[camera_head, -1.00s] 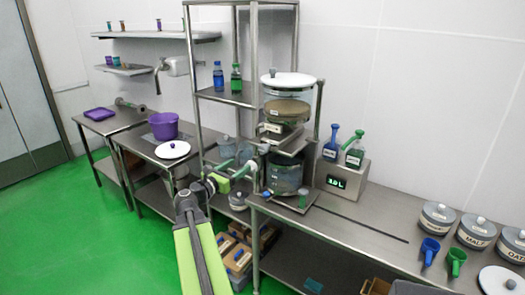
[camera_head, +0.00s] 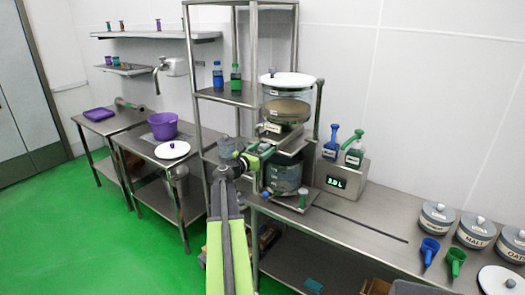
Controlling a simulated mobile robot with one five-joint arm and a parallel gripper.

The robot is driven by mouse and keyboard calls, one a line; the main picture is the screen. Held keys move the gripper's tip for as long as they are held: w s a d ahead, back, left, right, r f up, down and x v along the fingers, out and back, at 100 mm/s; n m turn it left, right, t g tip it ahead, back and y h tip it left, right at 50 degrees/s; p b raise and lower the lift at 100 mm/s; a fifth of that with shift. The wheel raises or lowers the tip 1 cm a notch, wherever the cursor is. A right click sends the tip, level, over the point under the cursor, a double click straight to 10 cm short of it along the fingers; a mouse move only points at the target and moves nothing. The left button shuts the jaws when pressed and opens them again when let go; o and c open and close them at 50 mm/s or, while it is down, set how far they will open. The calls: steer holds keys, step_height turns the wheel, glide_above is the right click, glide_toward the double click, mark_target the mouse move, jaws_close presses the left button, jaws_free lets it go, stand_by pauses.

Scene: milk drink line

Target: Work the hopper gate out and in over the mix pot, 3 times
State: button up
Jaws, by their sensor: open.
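The hopper (camera_head: 288,108) is a clear cylinder with a white lid, holding tan powder, on a metal stand. The hopper gate (camera_head: 292,144) looks like the flat metal slide under it, above the mix pot. The mix pot (camera_head: 284,177) is a dark, clear-walled vessel standing below, partly hidden by my arm's end. My gripper (camera_head: 264,152) is open at the left front of the gate, close to its near end. Whether it touches the gate or its handle I cannot tell, because the gripper covers that spot.
A steel shelf rack (camera_head: 228,95) rises close on the left. Labelled jars (camera_head: 437,217) and scoops stand at the right. The middle of the right bench is clear.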

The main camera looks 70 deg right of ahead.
steer(key=shift+c, duration=0.2)
jaws_close()
stand_by(0.3)
